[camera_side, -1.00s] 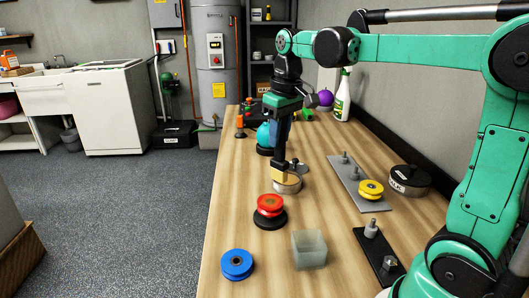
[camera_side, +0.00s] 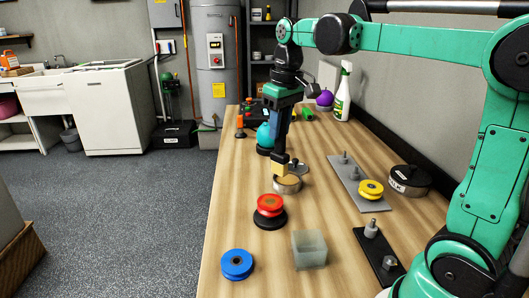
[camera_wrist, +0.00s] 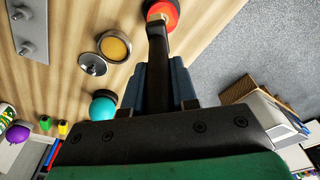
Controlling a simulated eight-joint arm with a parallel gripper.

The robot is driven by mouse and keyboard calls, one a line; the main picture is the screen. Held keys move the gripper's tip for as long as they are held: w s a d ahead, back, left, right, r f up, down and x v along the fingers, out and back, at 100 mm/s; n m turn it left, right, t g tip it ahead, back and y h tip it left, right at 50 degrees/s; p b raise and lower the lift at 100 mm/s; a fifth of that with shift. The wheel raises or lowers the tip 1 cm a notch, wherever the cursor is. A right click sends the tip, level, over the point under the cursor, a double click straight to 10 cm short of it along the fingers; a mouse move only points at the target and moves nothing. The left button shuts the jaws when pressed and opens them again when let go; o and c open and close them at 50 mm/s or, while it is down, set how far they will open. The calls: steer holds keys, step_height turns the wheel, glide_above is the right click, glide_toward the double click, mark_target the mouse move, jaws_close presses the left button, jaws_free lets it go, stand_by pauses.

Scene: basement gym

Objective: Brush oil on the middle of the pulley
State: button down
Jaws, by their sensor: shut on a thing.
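My gripper (camera_side: 283,130) is shut on a dark-handled brush (camera_wrist: 157,62), which tilts slightly with its bristles down. In the side view the pale yellow bristles (camera_side: 279,165) show just above the round tin (camera_side: 288,185), overlapping its far rim; I cannot tell whether they touch it. In the wrist view the tin (camera_wrist: 115,46) holds a yellowish fill. A red pulley (camera_side: 270,203) sits on a round black base in front of the tin. A blue pulley (camera_side: 237,263) lies at the front left. A yellow pulley (camera_side: 370,188) sits on a grey plate (camera_side: 350,176).
A lid (camera_wrist: 92,64) lies beside the tin. A teal ball-shaped object (camera_side: 265,136) stands behind. A translucent box (camera_side: 309,248), a black plate with pegs (camera_side: 377,250) and a round black-topped container (camera_side: 409,180) are near. A spray bottle (camera_side: 343,95) stands at the back.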

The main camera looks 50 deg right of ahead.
mark_target(280, 153)
steer(key=shift+f, duration=0.1)
steer(key=shift+f, duration=3.6)
steer(key=shift+w+f, duration=0.2)
steer(key=shift+w, duration=0.05)
steer(key=shift+s+f, duration=0.1)
steer(key=shift+s, duration=0.1)
steer(key=shift+r, duration=4)
steer(key=shift+f, duration=0.2)
